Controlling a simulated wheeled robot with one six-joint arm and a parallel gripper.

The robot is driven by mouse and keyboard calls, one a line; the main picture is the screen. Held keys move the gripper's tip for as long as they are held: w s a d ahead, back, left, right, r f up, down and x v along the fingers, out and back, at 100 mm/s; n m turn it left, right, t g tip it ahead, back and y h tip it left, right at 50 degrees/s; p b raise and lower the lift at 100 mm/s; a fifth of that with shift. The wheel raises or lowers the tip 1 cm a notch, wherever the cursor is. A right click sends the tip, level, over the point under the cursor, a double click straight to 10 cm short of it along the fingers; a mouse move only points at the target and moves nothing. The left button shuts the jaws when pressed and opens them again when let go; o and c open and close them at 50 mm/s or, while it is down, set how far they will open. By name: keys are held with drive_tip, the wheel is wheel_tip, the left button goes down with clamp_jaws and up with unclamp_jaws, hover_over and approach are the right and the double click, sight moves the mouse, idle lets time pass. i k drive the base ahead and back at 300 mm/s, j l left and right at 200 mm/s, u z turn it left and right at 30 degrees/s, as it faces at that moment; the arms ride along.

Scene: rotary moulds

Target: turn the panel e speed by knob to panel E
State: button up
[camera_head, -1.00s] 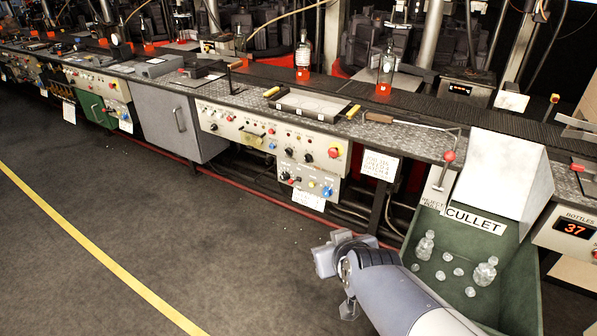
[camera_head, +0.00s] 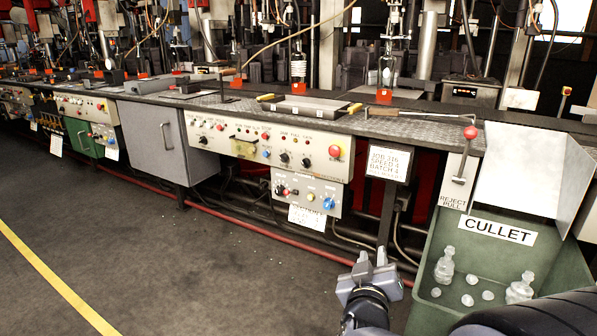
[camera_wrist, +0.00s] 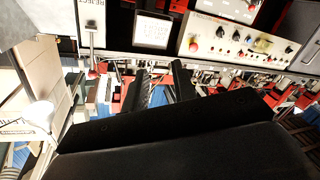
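A cream control panel (camera_head: 225,139) with buttons, a red stop button (camera_head: 335,151) and two black knobs (camera_head: 295,160) is mounted under the bench edge, left of centre. Below it hangs a smaller panel (camera_head: 319,187) with a red-and-black control (camera_head: 281,190) and a blue knob (camera_head: 329,203). The panel lettering is too small to read, so I cannot tell which is panel E or its speed knob. My gripper (camera_head: 374,259) is open and empty, in front of the bench and right of these panels, touching nothing. The wrist view shows its black fingers (camera_wrist: 158,88) apart and a cream panel (camera_wrist: 240,38) at upper right.
A job sign (camera_head: 388,163) hangs right of the panels. Beyond it are the reject lever (camera_head: 459,180) and the green cullet bin (camera_head: 425,300) holding glass pieces. A grey cabinet (camera_head: 150,138) and other panels stand left. The floor (camera_head: 180,270) before the panels is clear.

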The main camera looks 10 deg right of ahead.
sight(305, 162)
drive_tip(key=i+j+z, duration=0.15)
drive_tip(key=i+j, duration=0.25)
drive_tip(key=i, duration=0.3)
drive_tip(key=i+j+z, duration=0.15)
drive_tip(key=i+j, duration=0.35)
drive_tip(key=i, duration=0.15)
drive_tip(key=i+l, duration=0.2)
drive_tip(key=i, duration=0.3)
